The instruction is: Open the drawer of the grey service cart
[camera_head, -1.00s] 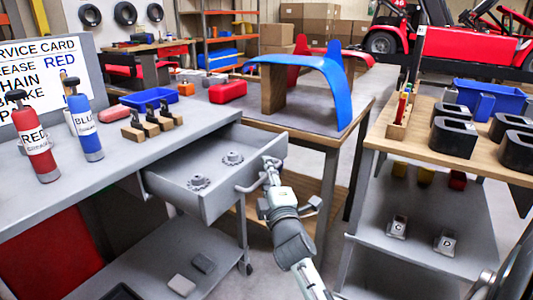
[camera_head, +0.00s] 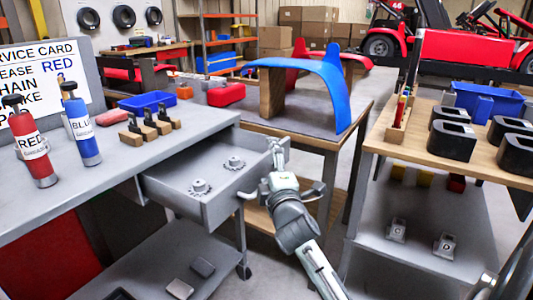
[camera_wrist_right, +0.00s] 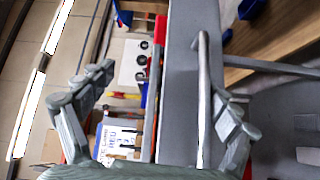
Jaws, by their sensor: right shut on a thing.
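The grey service cart (camera_head: 75,195) stands at the left, with its drawer (camera_head: 182,207) pulled out and two toothed metal parts (camera_head: 200,187) (camera_head: 234,163) inside. My right gripper (camera_head: 277,150) is at the right end of the drawer front, by the drawer handle (camera_head: 241,195), and is shut on it. In the right wrist view, the handle (camera_wrist_right: 204,95) shows as a long grey bar running close beside one finger of the gripper (camera_wrist_right: 160,95). The exact contact is hard to see. My left gripper is not in view.
A red bottle (camera_head: 32,147), a blue bottle (camera_head: 82,128) and a blue tray (camera_head: 148,103) stand on the cart top. A table with a blue curved panel (camera_head: 325,80) is behind the drawer. A wooden-topped stand (camera_head: 400,140) is at the right, with floor between.

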